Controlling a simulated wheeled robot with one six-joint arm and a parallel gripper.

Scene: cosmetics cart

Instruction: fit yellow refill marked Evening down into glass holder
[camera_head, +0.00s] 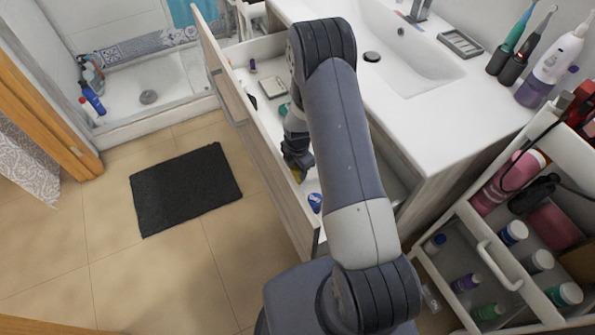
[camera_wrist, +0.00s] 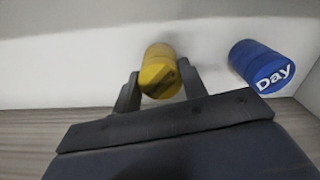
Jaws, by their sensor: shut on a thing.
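The yellow refill (camera_wrist: 160,70) is between the two fingers of my gripper (camera_wrist: 158,91), which is shut on it. Dark marking shows on its end, but I cannot read it. In the head view my gripper (camera_head: 299,172) is low inside the open drawer (camera_head: 240,112), and only a bit of yellow shows beside it. A blue refill marked Day (camera_wrist: 262,66) stands to the right of the yellow one, apart from it; it also shows in the head view (camera_head: 314,201). I cannot make out the glass holder in either view.
The drawer's front panel and side walls surround my gripper. A pale compact (camera_head: 273,88) and a small purple bottle (camera_head: 252,66) are farther back in it. The sink counter (camera_head: 445,115) overhangs on the right. A white cart (camera_head: 480,245) with several bottles stands at the lower right.

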